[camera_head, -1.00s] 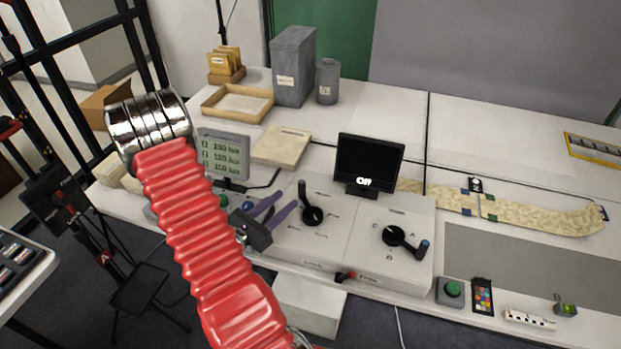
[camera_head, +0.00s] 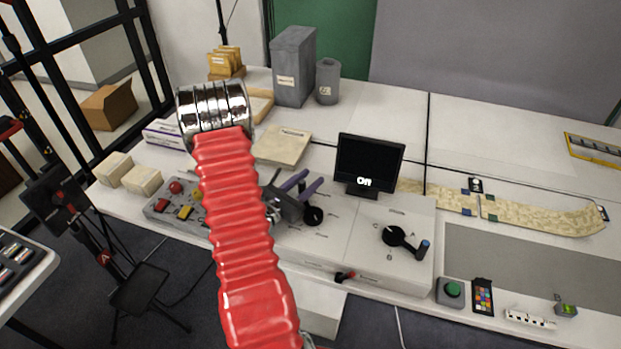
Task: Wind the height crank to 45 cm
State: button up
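Two cranks sit on the white panel on the bench. The right crank (camera_head: 405,240) has a black arm ending in an upright handle with a blue tip, pointing right. The left crank's black hub (camera_head: 313,216) shows, but my gripper hides its arm. The labels are too small to tell which is the height crank. My gripper (camera_head: 310,178) has two purple fingers, spread apart, over the left crank. Whether the crank's handle is between them is hidden.
A control box with buttons (camera_head: 175,188) lies left of my red arm. A flat beige box (camera_head: 283,146), a tall grey box (camera_head: 292,66) and a grey canister (camera_head: 328,82) stand behind. A green button (camera_head: 452,289) is at the right front.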

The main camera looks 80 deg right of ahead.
jog(key=shift+s+d, duration=0.2)
jog(key=shift+d, duration=0.2)
grip_shut()
